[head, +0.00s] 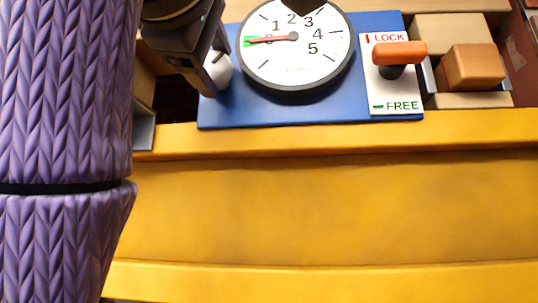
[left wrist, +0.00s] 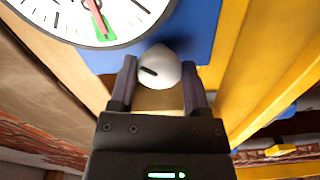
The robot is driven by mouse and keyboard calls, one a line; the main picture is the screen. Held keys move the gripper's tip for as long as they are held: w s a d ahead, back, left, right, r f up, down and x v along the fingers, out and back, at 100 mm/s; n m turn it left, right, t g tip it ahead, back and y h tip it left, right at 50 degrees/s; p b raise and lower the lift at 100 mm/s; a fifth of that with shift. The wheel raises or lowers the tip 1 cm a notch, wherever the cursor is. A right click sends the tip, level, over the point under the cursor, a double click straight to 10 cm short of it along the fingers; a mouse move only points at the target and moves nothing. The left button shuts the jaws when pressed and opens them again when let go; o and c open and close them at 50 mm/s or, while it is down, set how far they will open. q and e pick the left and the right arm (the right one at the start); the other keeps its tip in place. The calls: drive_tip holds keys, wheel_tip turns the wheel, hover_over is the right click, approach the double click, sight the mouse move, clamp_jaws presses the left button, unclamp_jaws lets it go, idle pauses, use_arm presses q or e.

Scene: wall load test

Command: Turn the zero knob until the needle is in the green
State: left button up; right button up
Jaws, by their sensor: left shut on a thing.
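The white zero knob (head: 221,72) sits at the left of the blue panel, partly hidden by my left gripper (head: 212,70) in the head view. In the left wrist view the knob (left wrist: 162,68) is between the two dark fingers of my left gripper (left wrist: 159,72), which is shut on it. A dark slot mark shows on the knob. The white round dial (head: 320,55) has a red needle (head: 272,39) pointing left, near 0. Its tip lies over the green band (head: 246,41); the left wrist view also shows the needle (left wrist: 97,15) over green (left wrist: 107,33). My right gripper is not in view.
An orange lever (head: 400,53) points toward the right on a white LOCK/FREE plate (head: 397,92), level near LOCK. A wooden block (head: 474,67) sits farther right. A yellow beam (head: 330,138) runs below the blue panel (head: 300,112). My purple-sleeved arm covers the left side.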

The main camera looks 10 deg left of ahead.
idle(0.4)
use_arm(q)
drive_tip(key=o, duration=1)
drive_tip(key=shift+o, duration=1.4)
drive_tip(key=shift+s+a, duration=0.15)
drive_tip(key=shift+s, duration=0.05)
drive_tip(key=shift+w, duration=0.1)
drive_tip(key=s+b, duration=0.3)
drive_tip(key=s, duration=0.7)
